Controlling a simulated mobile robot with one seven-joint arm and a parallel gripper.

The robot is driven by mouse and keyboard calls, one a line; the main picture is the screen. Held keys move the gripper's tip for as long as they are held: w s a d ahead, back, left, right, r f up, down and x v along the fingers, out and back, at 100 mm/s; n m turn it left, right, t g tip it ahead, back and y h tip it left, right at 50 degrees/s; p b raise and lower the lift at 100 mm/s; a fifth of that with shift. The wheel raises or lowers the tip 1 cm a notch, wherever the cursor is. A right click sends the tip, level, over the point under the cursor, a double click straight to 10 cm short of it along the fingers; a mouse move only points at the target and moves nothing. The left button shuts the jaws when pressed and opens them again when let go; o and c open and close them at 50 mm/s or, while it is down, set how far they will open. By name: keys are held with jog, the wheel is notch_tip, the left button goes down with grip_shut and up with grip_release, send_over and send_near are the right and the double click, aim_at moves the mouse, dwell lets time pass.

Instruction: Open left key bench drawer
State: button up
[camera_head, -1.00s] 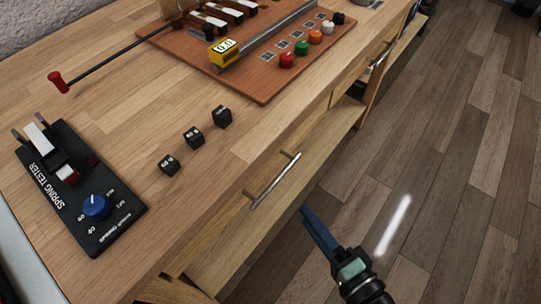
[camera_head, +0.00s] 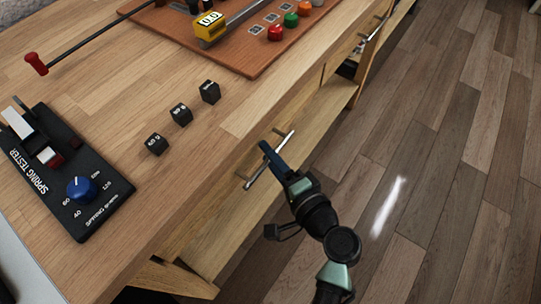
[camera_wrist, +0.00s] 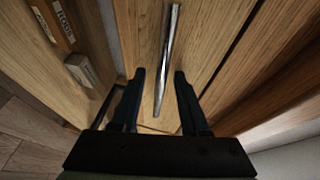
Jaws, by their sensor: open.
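The left key bench drawer has a light wood front (camera_head: 228,208) below the bench top and looks shut. Its silver bar handle (camera_head: 256,178) runs along the front; the wrist view shows it as a bright metal bar (camera_wrist: 168,62). My gripper (camera_head: 267,150) is at the handle in the head view and covers part of it. In the wrist view my gripper (camera_wrist: 159,75) is open, with one dark finger on each side of the bar. I see no finger pressed on the bar, and how deep it sits between them is unclear.
The bench top (camera_head: 125,105) carries a spring tester (camera_head: 62,172), several small black blocks (camera_head: 181,114) and a brown board (camera_head: 247,62). Another drawer handle (camera_head: 376,28) is farther along the bench. The wooden floor (camera_head: 440,150) to the right is clear.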

grip_shut()
dwell(1.4)
